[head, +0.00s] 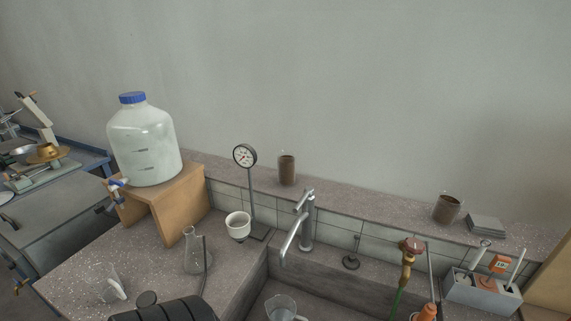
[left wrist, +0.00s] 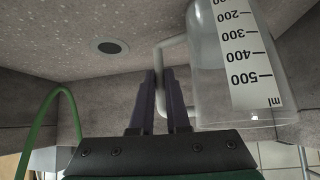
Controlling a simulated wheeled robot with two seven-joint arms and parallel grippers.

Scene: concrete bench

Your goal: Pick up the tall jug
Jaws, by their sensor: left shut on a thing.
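The tall jug (left wrist: 205,75) is clear, with a white scale strip marked in ml, on the right of the left wrist view. In the head view the jug (head: 281,307) shows at the bottom edge, inside the sink, its lower part cut off. My left gripper (left wrist: 166,78) is shut on the jug's handle, with the fingers on either side of it. Whether the jug touches the sink floor cannot be told. My right gripper is in neither view.
The sink (head: 330,284) has a tap (head: 305,222) at its back edge, and a drain (left wrist: 109,47) in its floor. A green hose (left wrist: 62,105) curves nearby. A flask (head: 195,257) and gauge stand (head: 247,185) stand left of the sink.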

